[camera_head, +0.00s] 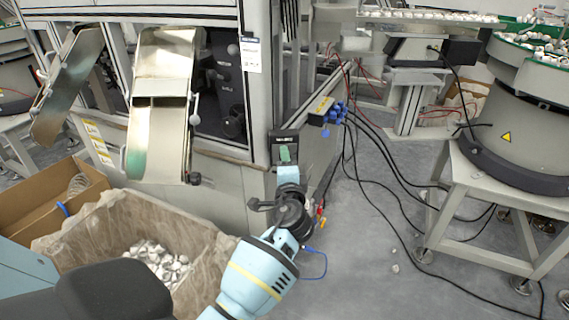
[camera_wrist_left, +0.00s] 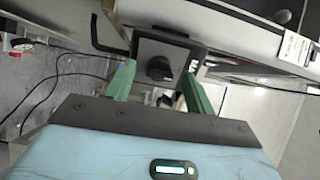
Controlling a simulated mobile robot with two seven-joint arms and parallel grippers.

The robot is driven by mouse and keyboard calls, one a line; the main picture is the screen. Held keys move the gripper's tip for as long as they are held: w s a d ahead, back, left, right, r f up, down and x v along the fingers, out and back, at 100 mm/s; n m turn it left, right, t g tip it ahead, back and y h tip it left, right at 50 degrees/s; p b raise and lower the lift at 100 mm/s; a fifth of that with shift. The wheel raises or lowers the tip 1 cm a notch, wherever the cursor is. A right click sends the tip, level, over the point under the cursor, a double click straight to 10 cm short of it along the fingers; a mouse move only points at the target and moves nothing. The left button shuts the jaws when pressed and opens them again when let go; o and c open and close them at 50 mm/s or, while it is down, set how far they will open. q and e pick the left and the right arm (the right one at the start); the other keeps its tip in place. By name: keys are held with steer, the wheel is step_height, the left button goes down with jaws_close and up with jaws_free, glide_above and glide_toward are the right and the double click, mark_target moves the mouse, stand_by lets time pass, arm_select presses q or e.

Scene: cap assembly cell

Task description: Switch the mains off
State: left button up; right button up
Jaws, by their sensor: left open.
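The mains switch is a black rotary knob (camera_wrist_left: 160,68) on a dark switch box (camera_wrist_left: 172,48), seen in the left wrist view. The box also shows in the head view (camera_head: 284,136), at the lower front corner of the machine cabinet. My left gripper (camera_wrist_left: 158,78) is open, its two green fingers pointing at the box. The knob lies between the fingers in the picture, with a gap on each side. In the head view the left gripper (camera_head: 286,160) is just below the box and hides the knob. I cannot tell the knob's setting. My right gripper is not in view.
A lined carton of white caps (camera_head: 160,262) stands left of my left arm, below a metal chute (camera_head: 163,100). Black cables (camera_head: 385,150) run from a blue connector block (camera_head: 327,112) across the floor. A bowl feeder (camera_head: 525,110) stands right. Grey floor between is mostly open.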

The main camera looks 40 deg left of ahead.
arm_select(q)
steer(key=v, duration=0.7)
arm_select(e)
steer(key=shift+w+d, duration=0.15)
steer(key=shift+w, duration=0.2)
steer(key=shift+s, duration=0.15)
